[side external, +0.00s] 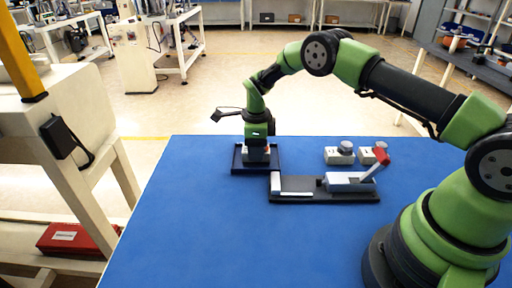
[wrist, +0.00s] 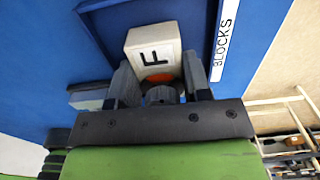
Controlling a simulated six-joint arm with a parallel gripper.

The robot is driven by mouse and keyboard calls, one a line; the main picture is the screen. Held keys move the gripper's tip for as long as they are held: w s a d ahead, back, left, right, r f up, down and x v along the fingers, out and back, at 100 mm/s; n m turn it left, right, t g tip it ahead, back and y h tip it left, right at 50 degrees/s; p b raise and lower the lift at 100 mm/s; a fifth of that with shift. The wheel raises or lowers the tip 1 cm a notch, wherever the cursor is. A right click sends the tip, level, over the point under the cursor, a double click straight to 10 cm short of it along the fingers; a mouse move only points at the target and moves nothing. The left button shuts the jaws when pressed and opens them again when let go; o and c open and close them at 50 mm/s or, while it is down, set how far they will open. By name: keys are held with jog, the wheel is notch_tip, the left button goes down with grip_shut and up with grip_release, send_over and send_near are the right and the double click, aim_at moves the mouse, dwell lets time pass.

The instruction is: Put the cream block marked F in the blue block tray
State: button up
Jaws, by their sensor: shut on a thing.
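The cream block marked F (wrist: 150,42) is between the two fingers of my gripper (wrist: 157,64) in the wrist view, with its F face showing. My gripper is shut on it. In the side view my gripper (side external: 257,143) points down over the dark blue block tray (side external: 251,171), and the pale block (side external: 262,156) shows below it, within the tray's outline. The tray wall (wrist: 208,30) and its BLOCKS label (wrist: 225,40) show in the wrist view. I cannot tell whether the block touches the tray floor.
A dark fixture plate (side external: 295,196) with a grey clamp and a red handle (side external: 382,157) lies right of the tray. Two pale blocks with grey knobs, one here (side external: 338,157), stand behind it. The blue table (side external: 200,225) is clear at the front left.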

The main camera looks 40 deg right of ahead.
jog(key=shift+f, duration=0.1)
jog(key=o, duration=1)
jog(key=shift+o, duration=0.2)
notch_tip(320, 180, up, 12)
jog(key=shift+r, duration=0.2)
